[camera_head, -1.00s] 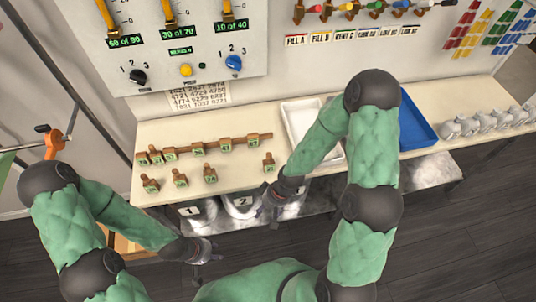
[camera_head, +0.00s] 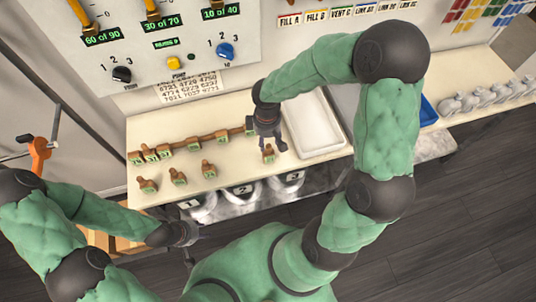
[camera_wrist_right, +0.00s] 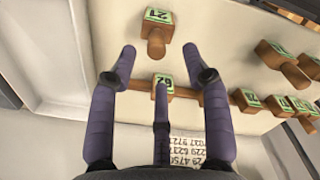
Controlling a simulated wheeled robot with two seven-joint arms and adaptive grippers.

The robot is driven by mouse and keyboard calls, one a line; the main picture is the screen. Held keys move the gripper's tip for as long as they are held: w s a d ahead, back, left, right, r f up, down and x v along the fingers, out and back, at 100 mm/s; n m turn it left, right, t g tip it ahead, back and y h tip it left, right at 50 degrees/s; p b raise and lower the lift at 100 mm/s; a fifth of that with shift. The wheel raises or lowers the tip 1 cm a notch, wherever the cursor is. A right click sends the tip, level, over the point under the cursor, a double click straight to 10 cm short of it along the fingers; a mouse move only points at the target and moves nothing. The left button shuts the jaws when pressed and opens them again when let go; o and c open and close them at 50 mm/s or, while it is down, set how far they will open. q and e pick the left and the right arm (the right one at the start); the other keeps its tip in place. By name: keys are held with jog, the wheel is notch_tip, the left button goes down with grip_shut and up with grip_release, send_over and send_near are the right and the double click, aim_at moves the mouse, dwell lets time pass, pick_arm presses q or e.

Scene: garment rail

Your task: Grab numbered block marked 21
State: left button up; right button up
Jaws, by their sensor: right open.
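The numbered block that appears to read 21 (camera_wrist_right: 157,16) is wooden with a green label and stands at the top of the right wrist view. In the head view it seems to be the block (camera_head: 268,154) alone near the table's front edge, beside the white tray. My right gripper (camera_head: 270,142) hangs over the table just behind it, partly covering the block's surroundings. In the wrist view its dark fingers (camera_wrist_right: 160,55) are spread and empty, with the block beyond the tips. My left gripper (camera_head: 187,238) is low at the left, away from the table; its jaws are too small to read.
Several similar blocks (camera_head: 208,169) stand left on the table, some at a wooden rail (camera_head: 200,140). Another numbered block (camera_wrist_right: 162,82) lies between the right fingers in the wrist view. The white tray (camera_head: 327,148) is right of the gripper. A control panel (camera_head: 190,65) rises behind.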

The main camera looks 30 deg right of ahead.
aim_at(268, 145)
jog(key=shift+d+f+b, duration=0.2)
jog(key=shift+f+b, duration=0.7)
jog(key=shift+f, duration=2.3)
grip_shut()
